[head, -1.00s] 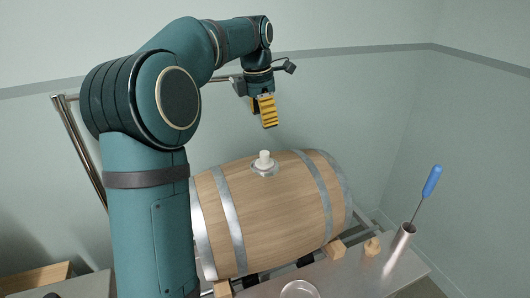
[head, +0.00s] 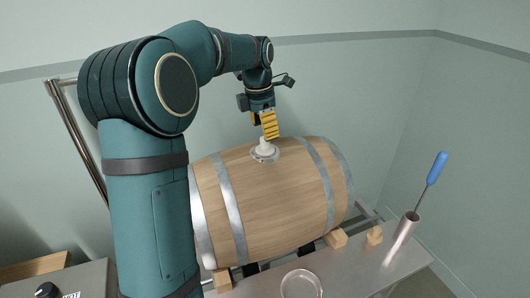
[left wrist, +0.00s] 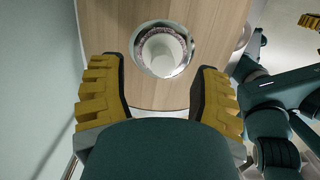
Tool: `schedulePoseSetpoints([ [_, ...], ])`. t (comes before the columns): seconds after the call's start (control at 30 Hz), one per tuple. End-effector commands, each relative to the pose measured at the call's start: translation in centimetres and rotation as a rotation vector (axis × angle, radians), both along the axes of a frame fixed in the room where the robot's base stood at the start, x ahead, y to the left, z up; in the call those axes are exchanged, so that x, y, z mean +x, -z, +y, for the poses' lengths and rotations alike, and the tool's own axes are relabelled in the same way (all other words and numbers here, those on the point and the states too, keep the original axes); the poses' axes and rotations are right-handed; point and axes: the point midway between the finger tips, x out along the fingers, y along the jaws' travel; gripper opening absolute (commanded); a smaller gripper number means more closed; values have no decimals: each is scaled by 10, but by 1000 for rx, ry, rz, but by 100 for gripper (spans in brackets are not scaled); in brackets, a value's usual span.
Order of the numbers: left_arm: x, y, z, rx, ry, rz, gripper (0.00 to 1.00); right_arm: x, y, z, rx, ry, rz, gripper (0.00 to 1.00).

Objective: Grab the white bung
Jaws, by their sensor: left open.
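The white bung (head: 264,148) stands upright in a metal-rimmed hole on top of the wooden barrel (head: 285,200). It also shows near the top middle of the left wrist view (left wrist: 163,52). My left gripper (head: 264,128), with yellow ridged fingers, is open just above the bung. In the left wrist view its fingers (left wrist: 158,72) are spread to either side, and the bung appears between and slightly beyond their tips, with nothing held. A yellow ridged finger, apparently of my right gripper (left wrist: 311,21), is cut off at that view's right edge; its opening cannot be told.
The barrel lies on wooden blocks (head: 336,238) over a steel bench. A clear round dish (head: 301,285) is in front. A steel cylinder (head: 401,238) holding a blue-handled tool (head: 437,168) stands right. A steel rail (head: 75,135) is at left.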

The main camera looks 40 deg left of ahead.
Motion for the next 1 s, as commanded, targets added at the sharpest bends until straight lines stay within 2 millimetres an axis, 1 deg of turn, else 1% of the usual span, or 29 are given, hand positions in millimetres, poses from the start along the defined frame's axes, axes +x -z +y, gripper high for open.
schedulePoseSetpoints([
  [0.03, -3, 11, -1, -3, 0, 4, 64, -1, 5, 0, 0, -2, 2, 0],
  [0.1, -5, 21, -3, -2, 0, 3, 64, -2, 8, 0, 1, -4, 5, 0],
  [0.23, -4, 36, -4, -1, 1, 3, 64, -3, 11, 1, 2, -6, 7, 0],
  [0.33, -3, 41, -4, 0, 1, 0, 64, -4, 12, 1, 2, -6, 8, 0],
  [0.57, -3, 41, -4, 0, 1, 0, 64, -4, 11, 1, 2, -6, 8, 0],
  [0.6, -3, 41, -4, 0, 1, 0, 55, -4, 11, 1, 2, -6, 8, 0],
  [0.67, -3, 41, -4, 0, 1, 0, 34, -4, 11, 1, 2, -6, 8, 0],
  [0.7, -3, 41, -4, 0, 1, 0, 20, -4, 11, 1, 2, -6, 8, 0],
  [0.77, -3, 41, -4, 0, 1, 0, 0, -4, 11, 1, 2, -6, 8, 0],
  [1.0, -3, 41, -4, -1, 1, 0, 0, -4, 12, 1, 2, -6, 8, 0],
])
